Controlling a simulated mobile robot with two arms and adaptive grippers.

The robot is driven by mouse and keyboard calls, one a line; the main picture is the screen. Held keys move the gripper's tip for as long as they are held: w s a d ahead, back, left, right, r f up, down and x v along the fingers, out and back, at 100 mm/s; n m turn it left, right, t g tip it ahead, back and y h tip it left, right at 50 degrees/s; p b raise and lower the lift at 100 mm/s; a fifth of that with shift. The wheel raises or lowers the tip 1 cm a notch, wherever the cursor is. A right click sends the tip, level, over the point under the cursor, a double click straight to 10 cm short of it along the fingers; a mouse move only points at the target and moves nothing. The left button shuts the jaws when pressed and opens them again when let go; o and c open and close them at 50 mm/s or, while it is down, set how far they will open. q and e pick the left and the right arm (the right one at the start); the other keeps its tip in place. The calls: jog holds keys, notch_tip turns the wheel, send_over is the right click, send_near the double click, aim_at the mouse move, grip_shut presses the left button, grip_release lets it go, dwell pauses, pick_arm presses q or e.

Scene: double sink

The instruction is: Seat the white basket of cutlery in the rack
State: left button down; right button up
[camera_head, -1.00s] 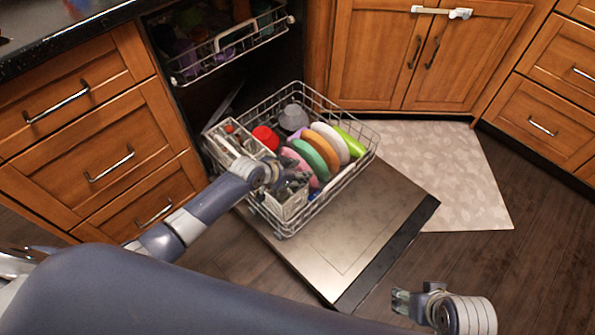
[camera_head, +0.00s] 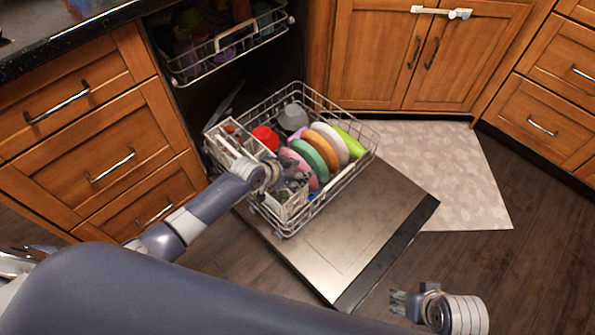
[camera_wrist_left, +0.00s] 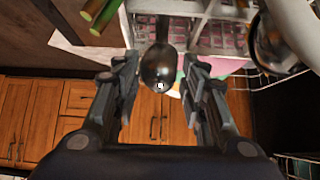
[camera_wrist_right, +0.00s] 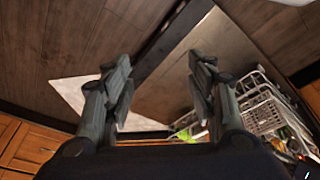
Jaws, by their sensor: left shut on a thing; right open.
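The white basket (camera_head: 287,208) of cutlery is at the left side of the wire dishwasher rack (camera_head: 317,214), partly hidden by my left gripper (camera_head: 287,183). In the left wrist view the white lattice of the basket (camera_wrist_left: 205,38) is at the top, by the fingertips of my left gripper (camera_wrist_left: 162,68). A dark spoon bowl (camera_wrist_left: 160,70) shows between the fingers. I cannot tell whether the basket's underside rests on the rack. My right gripper (camera_head: 398,302) is open and empty, low at the right, away from the rack.
Colored plates (camera_head: 315,150), a red cup (camera_head: 266,137) and a grey bowl (camera_head: 293,116) fill the rack. The open dishwasher door (camera_head: 350,240) lies beneath it. The upper rack (camera_head: 225,50) is behind. Wooden drawers (camera_head: 95,130) stand at the left. The floor at the right is free.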

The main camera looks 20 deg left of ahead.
pick_arm(q)
jog(key=shift+r, duration=0.1)
pick_arm(e)
jog(key=shift+w+a+r, duration=0.1)
jog(key=shift+w+r, duration=0.05)
jog(key=shift+r, duration=0.1)
jog(key=shift+f, duration=0.75)
pick_arm(q)
jog(key=shift+p, duration=0.3)
pick_arm(e)
jog(key=shift+w, duration=0.15)
jog(key=shift+f, duration=0.65)
jog(key=shift+r, duration=0.15)
